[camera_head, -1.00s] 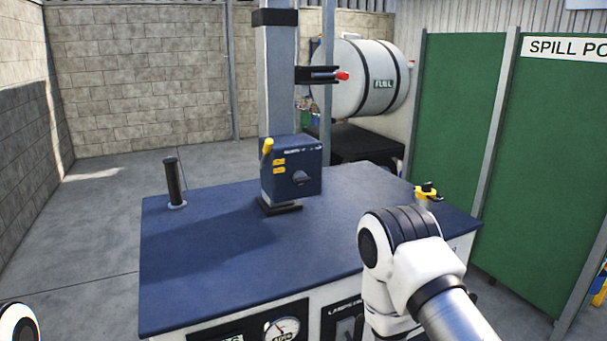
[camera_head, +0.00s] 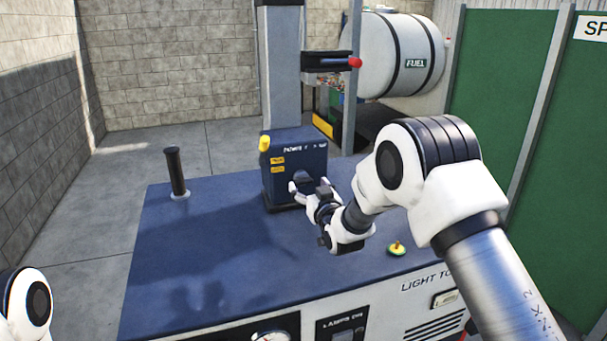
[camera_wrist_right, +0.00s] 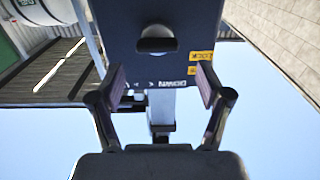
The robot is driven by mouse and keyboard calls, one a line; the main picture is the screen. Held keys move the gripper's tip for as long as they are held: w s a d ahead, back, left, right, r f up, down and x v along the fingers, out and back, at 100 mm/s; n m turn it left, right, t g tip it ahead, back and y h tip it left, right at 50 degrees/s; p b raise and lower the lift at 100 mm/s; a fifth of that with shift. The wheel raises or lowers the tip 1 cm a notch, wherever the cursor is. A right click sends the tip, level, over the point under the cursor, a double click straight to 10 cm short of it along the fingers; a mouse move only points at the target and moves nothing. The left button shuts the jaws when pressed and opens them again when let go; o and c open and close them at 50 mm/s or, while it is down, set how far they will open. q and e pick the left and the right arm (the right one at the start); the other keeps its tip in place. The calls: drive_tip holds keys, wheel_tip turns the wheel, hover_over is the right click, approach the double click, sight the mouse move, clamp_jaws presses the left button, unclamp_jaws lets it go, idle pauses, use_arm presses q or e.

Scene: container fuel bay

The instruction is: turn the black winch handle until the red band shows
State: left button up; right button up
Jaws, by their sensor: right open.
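The dark blue winch box (camera_head: 285,150) stands at the foot of the grey mast, with a yellow lever (camera_head: 264,143) on its upper left. In the right wrist view, its face (camera_wrist_right: 118,45) carries a dark half-round grip (camera_wrist_right: 157,44), which looks like the winch handle. No red band shows on the box. My left gripper is out of view.
The blue cabinet top (camera_head: 190,240) is mostly clear. A black upright pipe (camera_head: 176,172) stands at its left and a yellow-and-red knob (camera_head: 396,249) lies right, below my right arm. A black bracket with a red tip (camera_head: 355,62) juts from the mast (camera_head: 281,70).

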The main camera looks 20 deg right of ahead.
sight(305, 182)
drive_tip(key=w, duration=0.3)
drive_tip(key=w+f+p, duration=0.1)
drive_tip(key=w, duration=0.2)
drive_tip(key=shift+d+f, duration=0.1)
drive_tip(key=shift+d, duration=0.05)
drive_tip(key=shift+s+r, duration=0.2)
drive_tip(key=shift+s, duration=0.15)
drive_tip(key=shift+s+r, duration=0.15)
drive_tip(key=shift+c, duration=1.4)
drive_tip(key=c, duration=0.9)
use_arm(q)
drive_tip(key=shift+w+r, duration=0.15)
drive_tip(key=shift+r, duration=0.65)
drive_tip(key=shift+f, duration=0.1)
